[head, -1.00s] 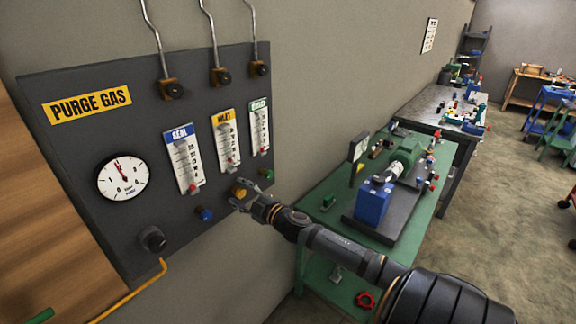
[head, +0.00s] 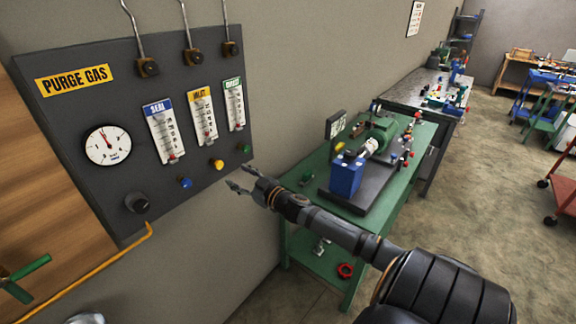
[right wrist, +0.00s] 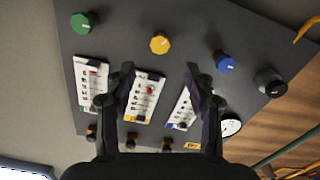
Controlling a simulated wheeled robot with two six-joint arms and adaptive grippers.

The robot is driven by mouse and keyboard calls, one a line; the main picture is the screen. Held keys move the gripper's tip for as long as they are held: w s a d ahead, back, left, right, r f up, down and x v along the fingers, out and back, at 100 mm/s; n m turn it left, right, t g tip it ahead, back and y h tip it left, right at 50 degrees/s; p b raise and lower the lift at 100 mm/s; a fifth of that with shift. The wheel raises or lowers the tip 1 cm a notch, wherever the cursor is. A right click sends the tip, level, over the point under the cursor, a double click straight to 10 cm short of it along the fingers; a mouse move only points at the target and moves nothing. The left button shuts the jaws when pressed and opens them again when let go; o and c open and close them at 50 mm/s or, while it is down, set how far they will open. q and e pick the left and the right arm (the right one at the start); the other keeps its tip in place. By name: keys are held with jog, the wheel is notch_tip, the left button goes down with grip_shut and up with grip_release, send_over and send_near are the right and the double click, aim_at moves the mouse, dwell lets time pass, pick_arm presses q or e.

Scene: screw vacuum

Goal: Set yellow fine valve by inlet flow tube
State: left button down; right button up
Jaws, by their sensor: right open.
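The yellow fine valve knob (head: 216,163) sits low on the dark purge gas panel (head: 85,135). It also shows in the right wrist view (right wrist: 160,43), with a pale pointer mark. The inlet flow tube (head: 201,115) has a yellow label and stands above that knob; it also shows in the right wrist view (right wrist: 148,93), partly covered by a finger. A red float shows low in the tube. My right gripper (head: 235,178) is open and empty, apart from the yellow knob, to its lower right in the head view. My left gripper is not in view.
A blue knob (head: 184,183) and a green knob (head: 244,148) flank the yellow one. A dark knob (head: 137,203) and round gauge (head: 107,145) are at left.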

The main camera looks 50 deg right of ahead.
jog(key=s+d+f+m+g+h+b, duration=0.1)
jog(key=s+d+f, duration=0.1)
jog(key=f, duration=0.8)
jog(key=s+d+f+m+g+h+b, duration=0.1)
jog(key=s+d+f+g, duration=0.1)
jog(key=f, duration=0.8)
jog(key=s+d+f+m+g+h+b, duration=0.1)
jog(key=s+d+f+g+h, duration=0.1)
jog(key=f, duration=0.8)
jog(key=shift+s+d+b, duration=0.3)
jog(key=shift+s+d, duration=0.3)
jog(key=shift+s, duration=0.2)
